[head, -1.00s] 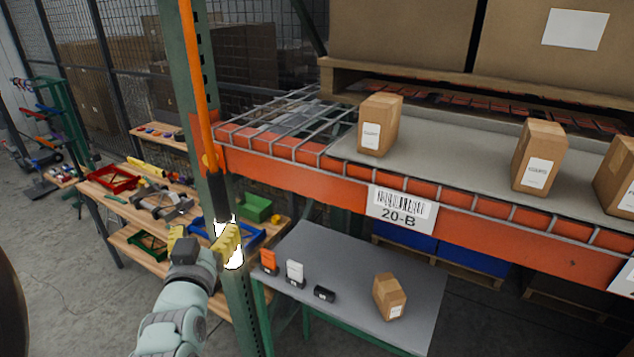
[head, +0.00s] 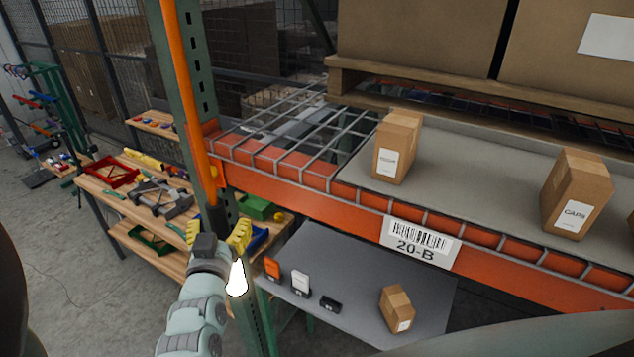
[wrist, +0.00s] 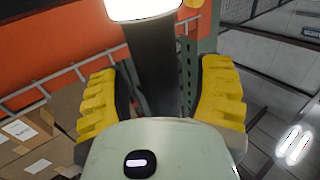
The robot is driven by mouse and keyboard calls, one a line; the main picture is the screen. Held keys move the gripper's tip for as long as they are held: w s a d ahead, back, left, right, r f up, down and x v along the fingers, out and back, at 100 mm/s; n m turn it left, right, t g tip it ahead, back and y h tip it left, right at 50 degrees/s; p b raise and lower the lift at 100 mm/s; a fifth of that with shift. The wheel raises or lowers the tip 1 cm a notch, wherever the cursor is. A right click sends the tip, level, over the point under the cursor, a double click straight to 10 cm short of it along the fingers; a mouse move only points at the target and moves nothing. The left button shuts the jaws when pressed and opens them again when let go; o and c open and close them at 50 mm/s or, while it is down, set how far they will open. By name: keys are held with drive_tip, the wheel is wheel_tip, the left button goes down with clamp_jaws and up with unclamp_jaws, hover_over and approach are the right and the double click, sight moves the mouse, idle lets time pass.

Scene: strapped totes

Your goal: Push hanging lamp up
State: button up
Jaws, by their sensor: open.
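The hanging lamp is an orange tube (head: 186,95) running down along the green rack post, with a dark lower section and a glowing white bulb (head: 236,279) at its bottom end. My gripper (head: 217,228) has yellow fingers and is open in front of the lamp's dark section. The bulb shows just right of and below my gripper, beside my wrist. In the wrist view, the lamp's dark section (wrist: 154,55) stands between the two open fingers, with the bright bulb (wrist: 143,7) at the top edge. I cannot tell whether a finger touches the lamp.
The green post (head: 190,75) and orange rack beam (head: 300,190) are close behind and right of the lamp. The shelf above carries small cartons (head: 397,146). A grey table (head: 345,258) holds small items and a carton. A wooden workbench (head: 95,190) with tools stands at left.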

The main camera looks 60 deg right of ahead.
clamp_jaws()
idle(0.5)
